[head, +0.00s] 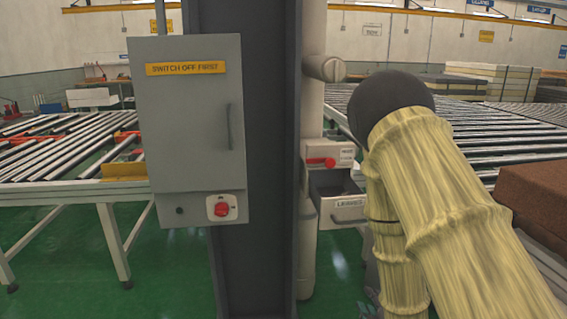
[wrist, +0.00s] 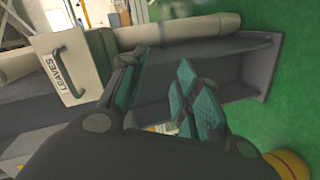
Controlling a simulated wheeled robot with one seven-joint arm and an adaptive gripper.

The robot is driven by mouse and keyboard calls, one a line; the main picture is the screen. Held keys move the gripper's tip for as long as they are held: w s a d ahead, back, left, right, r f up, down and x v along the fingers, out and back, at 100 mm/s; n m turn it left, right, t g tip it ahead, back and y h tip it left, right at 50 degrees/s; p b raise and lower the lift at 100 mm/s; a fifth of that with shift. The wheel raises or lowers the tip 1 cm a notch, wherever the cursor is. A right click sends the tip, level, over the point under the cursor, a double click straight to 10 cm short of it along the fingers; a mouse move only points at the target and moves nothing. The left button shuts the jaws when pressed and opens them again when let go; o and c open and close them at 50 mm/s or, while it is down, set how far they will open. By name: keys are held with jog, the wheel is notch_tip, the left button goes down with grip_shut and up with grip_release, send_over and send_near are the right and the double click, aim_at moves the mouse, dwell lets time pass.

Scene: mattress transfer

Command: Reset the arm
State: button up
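My gripper (wrist: 162,88) shows in the wrist view with its teal-padded fingers spread apart and nothing visible between them. In the head view my arm, in a pale yellow sleeve, reaches across the right side; the gripper itself is not visible there. A drawer labelled LEAVES (head: 346,211) sits low behind the arm, with a dark gap above its front. In the wrist view the drawer front and its handle (wrist: 72,72) are at the left, beside the fingers and apparently apart from them.
A grey cabinet (head: 187,115) marked SWITCH OFF FIRST, with a red rotary switch (head: 221,209), is fixed to a dark column (head: 258,160). Roller conveyors (head: 65,150) stand left and right. A brown block (head: 535,200) is at right.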

jog(key=s+f+m+g+p, duration=0.4)
jog(key=s+f+m+g, duration=0.65)
jog(key=s+f, duration=1)
jog(key=s+a+f+m+g+p, duration=0.1)
jog(key=s+f+m+g, duration=0.2)
jog(key=s, duration=1.1)
jog(key=shift+a+f+g, duration=0.2)
jog(key=shift+g, duration=0.65)
jog(key=shift+m, duration=0.25)
